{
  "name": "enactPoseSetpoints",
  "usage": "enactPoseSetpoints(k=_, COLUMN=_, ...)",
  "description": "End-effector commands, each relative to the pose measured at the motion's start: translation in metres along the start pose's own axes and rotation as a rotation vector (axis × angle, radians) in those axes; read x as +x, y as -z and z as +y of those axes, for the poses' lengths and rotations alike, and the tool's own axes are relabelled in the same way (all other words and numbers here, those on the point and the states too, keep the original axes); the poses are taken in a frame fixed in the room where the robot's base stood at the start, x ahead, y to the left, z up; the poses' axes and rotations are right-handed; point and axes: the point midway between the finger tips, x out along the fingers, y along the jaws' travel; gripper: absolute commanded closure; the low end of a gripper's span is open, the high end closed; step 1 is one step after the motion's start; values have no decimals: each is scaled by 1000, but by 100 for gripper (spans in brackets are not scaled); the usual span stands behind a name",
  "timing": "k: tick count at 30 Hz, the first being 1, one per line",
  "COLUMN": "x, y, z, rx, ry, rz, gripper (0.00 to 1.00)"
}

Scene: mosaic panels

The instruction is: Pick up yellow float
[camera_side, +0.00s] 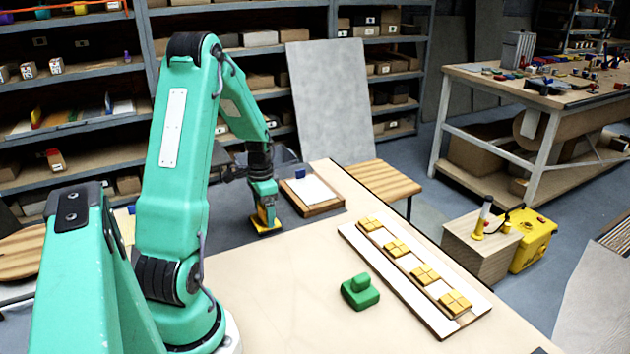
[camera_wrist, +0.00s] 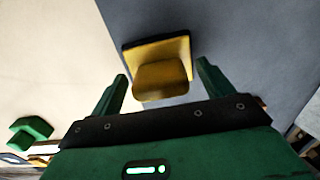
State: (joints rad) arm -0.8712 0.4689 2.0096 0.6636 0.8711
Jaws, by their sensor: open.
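The yellow float (camera_side: 265,228) sits at the far part of the table, directly under my gripper (camera_side: 264,207). In the wrist view, the yellow float (camera_wrist: 174,47) shows as a flat plate with a rounded handle on top. My gripper (camera_wrist: 161,72) is open there, one finger on each side of the handle. Gaps show between the fingers and the handle in that view. I cannot tell how far down the fingers reach beside it.
A green float (camera_side: 360,292) stands nearer on the beige tabletop (camera_side: 270,285). To its right is a long white panel (camera_side: 385,268) with several yellow tile groups. A wooden tray with a white sheet (camera_side: 325,208) lies right of my gripper. The tabletop's near middle is clear.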

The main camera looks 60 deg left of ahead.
Motion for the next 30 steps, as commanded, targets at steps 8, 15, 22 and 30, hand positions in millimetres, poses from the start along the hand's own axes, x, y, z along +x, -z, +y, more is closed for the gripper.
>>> enactPoseSetpoints(k=8, x=6, y=0, z=0, rx=0, ry=1, rz=1, gripper=20)
enactPoseSetpoints(k=15, x=6, y=0, z=0, rx=0, ry=1, rz=0, gripper=20)
enactPoseSetpoints(k=22, x=6, y=0, z=0, rx=0, ry=1, rz=0, gripper=46)
enactPoseSetpoints(k=30, x=5, y=0, z=0, rx=0, ry=1, rz=1, gripper=73)
